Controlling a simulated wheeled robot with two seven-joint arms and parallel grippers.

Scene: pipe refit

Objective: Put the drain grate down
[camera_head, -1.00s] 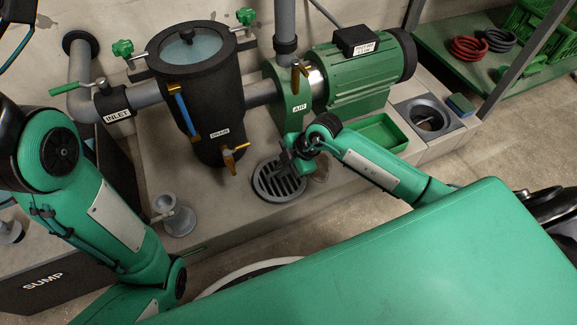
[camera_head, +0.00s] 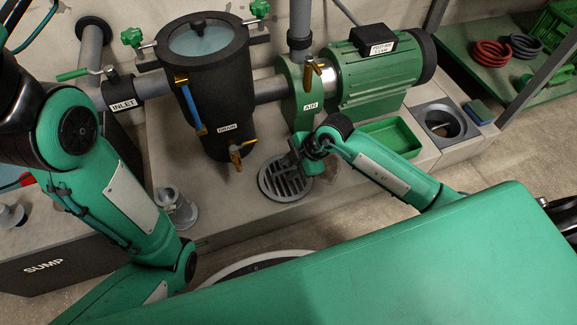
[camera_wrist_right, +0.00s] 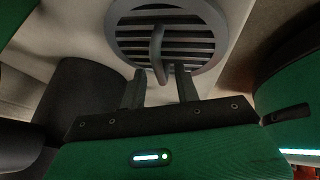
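The round grey drain grate (camera_head: 272,186) lies flat on the concrete plinth below the black strainer vessel. It also shows in the right wrist view (camera_wrist_right: 205,23), with dark slots and a raised bar handle (camera_wrist_right: 157,45). My right gripper (camera_head: 295,158) is over the grate's far right part. In the right wrist view my right gripper (camera_wrist_right: 159,74) has its two fingers apart, with the near end of the handle between the tips and a gap on each side. The arm hides part of the grate in the head view. My left gripper is out of view.
The black vessel (camera_head: 215,110) with its brass drain valve (camera_head: 238,151) stands just behind the grate. The green motor (camera_head: 375,78) and an empty green tray (camera_head: 395,137) are to the right. A grey flanged fitting (camera_head: 180,212) stands to the left.

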